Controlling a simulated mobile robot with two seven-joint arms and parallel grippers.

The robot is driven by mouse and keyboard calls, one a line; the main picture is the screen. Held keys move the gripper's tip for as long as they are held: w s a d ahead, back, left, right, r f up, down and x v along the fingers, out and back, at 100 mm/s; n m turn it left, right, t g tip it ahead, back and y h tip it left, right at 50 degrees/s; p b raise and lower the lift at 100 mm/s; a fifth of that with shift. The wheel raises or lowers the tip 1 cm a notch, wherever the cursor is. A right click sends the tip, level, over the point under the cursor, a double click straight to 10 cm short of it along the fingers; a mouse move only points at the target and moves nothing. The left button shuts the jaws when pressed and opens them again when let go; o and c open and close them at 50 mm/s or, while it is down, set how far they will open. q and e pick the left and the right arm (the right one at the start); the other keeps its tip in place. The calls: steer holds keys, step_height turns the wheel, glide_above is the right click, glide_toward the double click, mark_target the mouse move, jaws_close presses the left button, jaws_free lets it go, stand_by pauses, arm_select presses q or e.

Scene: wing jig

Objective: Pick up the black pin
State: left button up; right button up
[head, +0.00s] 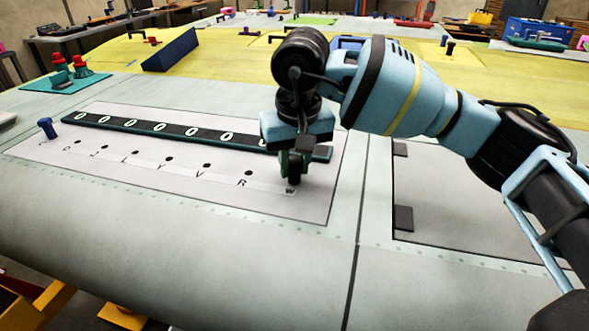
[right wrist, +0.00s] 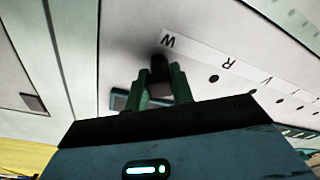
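The black pin (right wrist: 160,68) shows in the right wrist view between the two green fingers of my right gripper (right wrist: 161,76), beside the letter W on a white strip. In the head view my right gripper (head: 291,167) points down at the W end of the white panel (head: 215,193), and its fingers hide most of the pin. The fingers stand close on both sides of the pin; whether they press on it I cannot tell. The pin looks upright at the panel. My left gripper is not in view.
A dark bar with several pale rings (head: 190,131) lies along the panel behind a row of dark holes. A blue pin (head: 46,127) stands at the panel's left end. A recessed plate (head: 460,205) lies to the right. The wing surface in front (head: 200,260) is clear.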

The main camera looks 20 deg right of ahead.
mark_target(293, 157)
jaws_close()
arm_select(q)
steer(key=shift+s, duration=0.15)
arm_select(e)
steer(key=shift+r, duration=0.1)
